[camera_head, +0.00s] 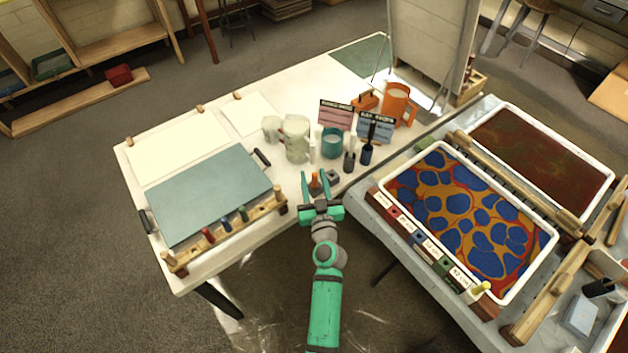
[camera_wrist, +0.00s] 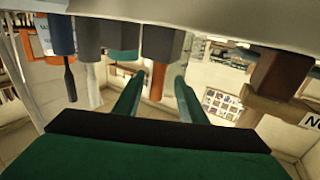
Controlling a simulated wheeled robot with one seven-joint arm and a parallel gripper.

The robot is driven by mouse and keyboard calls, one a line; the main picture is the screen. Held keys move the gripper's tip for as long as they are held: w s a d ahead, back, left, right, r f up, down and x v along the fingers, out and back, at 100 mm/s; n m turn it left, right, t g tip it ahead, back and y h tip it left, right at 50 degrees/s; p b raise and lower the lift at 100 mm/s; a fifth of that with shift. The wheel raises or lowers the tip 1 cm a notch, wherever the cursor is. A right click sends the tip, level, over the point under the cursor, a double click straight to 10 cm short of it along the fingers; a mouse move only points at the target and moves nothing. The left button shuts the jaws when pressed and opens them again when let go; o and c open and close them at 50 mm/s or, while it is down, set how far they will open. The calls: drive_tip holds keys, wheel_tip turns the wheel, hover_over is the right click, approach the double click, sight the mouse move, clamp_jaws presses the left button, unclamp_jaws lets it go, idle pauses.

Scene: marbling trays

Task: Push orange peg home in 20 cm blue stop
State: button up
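The orange peg (camera_head: 315,180) stands upright near the front edge of the white table, at a small grey block (camera_head: 332,177). It also shows in the wrist view (camera_wrist: 158,82), which looks upside down, so the peg hangs below a grey block (camera_wrist: 161,44). My gripper (camera_head: 316,182) is open, its two green fingers on either side of the peg; the wrist view shows gaps between fingers and peg. The blue stop (camera_head: 419,238) is in the row of coloured blocks along the near side of the marbled tray, between red and green ones. Its label is too small to read surely.
The marbling tray (camera_head: 512,291) lies on the right table, with a yellow peg (camera_head: 481,288) at the row's near end. Mugs, including a teal one (camera_head: 332,142), and dark upright tools (camera_head: 367,152) stand behind my gripper. A wooden rail (camera_head: 225,238) with coloured pegs lies left.

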sight(311, 159)
drive_tip(key=w, duration=0.4)
drive_tip(key=shift+a, duration=0.1)
drive_tip(key=c, duration=0.9)
clamp_jaws()
drive_tip(key=shift+w+r, duration=0.1)
